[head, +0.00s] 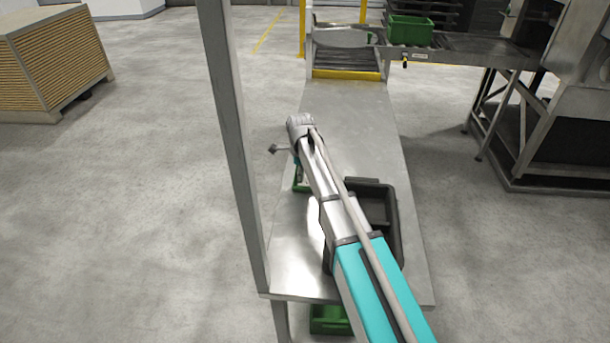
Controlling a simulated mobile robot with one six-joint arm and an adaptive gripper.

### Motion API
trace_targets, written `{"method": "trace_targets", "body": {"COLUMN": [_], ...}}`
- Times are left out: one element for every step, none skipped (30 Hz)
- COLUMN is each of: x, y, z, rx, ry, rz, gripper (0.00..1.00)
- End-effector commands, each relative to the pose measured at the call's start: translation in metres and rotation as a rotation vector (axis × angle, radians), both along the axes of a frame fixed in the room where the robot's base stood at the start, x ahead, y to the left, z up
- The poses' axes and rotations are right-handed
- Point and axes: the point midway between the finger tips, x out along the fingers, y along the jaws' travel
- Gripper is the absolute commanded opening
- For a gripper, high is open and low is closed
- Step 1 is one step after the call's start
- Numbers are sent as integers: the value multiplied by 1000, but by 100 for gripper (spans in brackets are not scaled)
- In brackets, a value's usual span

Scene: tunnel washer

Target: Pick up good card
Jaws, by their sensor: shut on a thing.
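My arm reaches from the bottom right over the grey metal table to the upper left. My gripper (296,160) is mostly hidden under the end of the arm. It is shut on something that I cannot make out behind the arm. Just below it, a small green container (298,188) shows partly on the table, with a pale patch inside. I cannot make out the good card for certain.
A dark grey bin (395,215) stands on the metal table (365,130), partly behind my arm. An upright metal post (232,130) rises at the table's left edge. Another green container (328,320) is below the table. A green crate (409,31) sits on the conveyor behind.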

Motion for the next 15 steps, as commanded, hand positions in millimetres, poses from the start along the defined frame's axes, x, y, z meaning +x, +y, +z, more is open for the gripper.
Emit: {"method": "trace_targets", "body": {"x": [0, 0, 0, 0, 0, 0, 0, 0, 0, 0, 0, 0, 0, 0, 0], "y": [0, 0, 0, 0, 0, 0, 0, 0, 0, 0, 0, 0, 0, 0, 0], "z": [1, 2, 3, 4, 5, 6, 8, 10, 12, 14, 16, 19, 22, 25, 28], "rx": [0, 0, 0, 0, 0, 0, 0, 0, 0, 0, 0, 0, 0, 0, 0], "ry": [0, 0, 0, 0, 0, 0, 0, 0, 0, 0, 0, 0, 0, 0, 0], "rz": [0, 0, 0, 0, 0, 0, 0, 0, 0, 0, 0, 0, 0, 0, 0], "gripper": [24, 24, 24, 24, 24, 24, 24, 24, 24, 24, 24, 24, 24, 24, 24]}}
